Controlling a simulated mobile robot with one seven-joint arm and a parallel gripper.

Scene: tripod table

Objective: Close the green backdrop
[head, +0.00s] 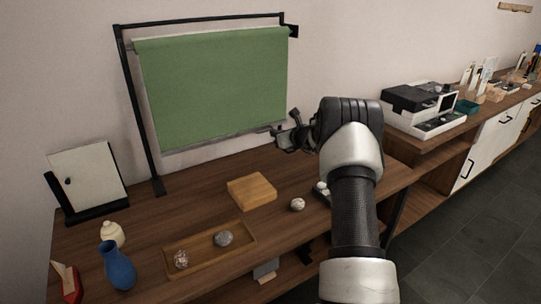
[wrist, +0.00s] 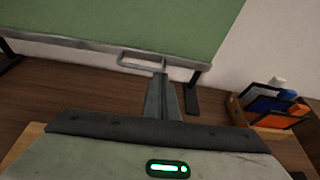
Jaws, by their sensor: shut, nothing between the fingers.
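The green backdrop (head: 212,88) hangs unrolled from the top of a black stand (head: 136,110) at the back of the table. Its cloth and pale bottom bar fill the top of the wrist view (wrist: 150,22). A thin metal loop handle (wrist: 141,63) sticks out from the bottom bar. My gripper (head: 277,132) is shut and empty at the lower right corner of the backdrop. In the wrist view its fingertips (wrist: 160,77) overlap the right end of the handle; I cannot tell whether they touch it. My arm hides part of the table at the right.
A wooden block (head: 251,191), a white ball (head: 297,204) and a wooden tray (head: 208,246) with two balls lie on the table. A blue vase (head: 118,266) stands at the left front. A box of colored items (wrist: 272,105) stands right of my gripper in the wrist view.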

